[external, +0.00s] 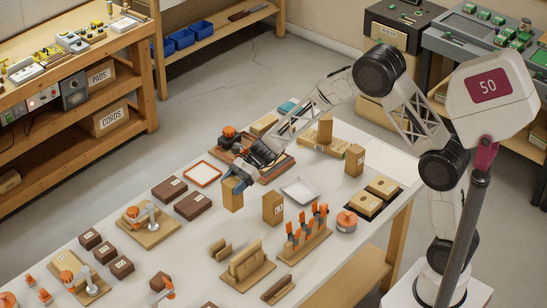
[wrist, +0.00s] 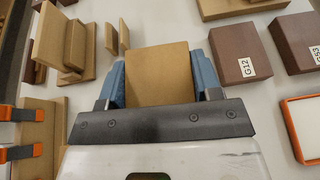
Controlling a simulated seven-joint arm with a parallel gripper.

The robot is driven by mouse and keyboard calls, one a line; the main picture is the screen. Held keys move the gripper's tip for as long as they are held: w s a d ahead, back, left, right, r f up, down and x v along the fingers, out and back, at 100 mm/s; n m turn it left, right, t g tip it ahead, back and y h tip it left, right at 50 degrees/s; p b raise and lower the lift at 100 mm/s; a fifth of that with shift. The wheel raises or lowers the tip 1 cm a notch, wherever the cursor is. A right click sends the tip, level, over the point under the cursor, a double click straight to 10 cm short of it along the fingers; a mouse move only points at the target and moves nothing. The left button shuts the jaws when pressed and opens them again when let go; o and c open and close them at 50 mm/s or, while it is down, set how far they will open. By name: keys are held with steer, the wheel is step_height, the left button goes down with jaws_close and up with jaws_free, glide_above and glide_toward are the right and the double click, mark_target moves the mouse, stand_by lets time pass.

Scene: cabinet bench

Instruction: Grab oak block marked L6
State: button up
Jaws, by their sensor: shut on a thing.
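My gripper (external: 236,181) is over the middle of the bench, its blue fingers shut on the upper part of a light oak-coloured block (external: 233,199). In the wrist view the block (wrist: 157,72) sits between the two blue fingers (wrist: 158,88), one on each side. No label shows on its visible faces, so I cannot read whether it is L6. I cannot tell whether its bottom touches the bench. Similar upright tan blocks stand at its right (external: 273,207), further back (external: 325,128) and at the back right (external: 354,160); their marks are not readable.
A white tray (external: 299,190) and a rack with orange-handled clamps (external: 305,243) are to the right. Dark brown blocks, G12 (wrist: 236,52) among them in the wrist view, lie to the left, near an orange-rimmed tray (external: 202,173). Tan boards stand in a holder (external: 248,265) in front.

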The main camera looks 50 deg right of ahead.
steer(key=shift+r, duration=2.55)
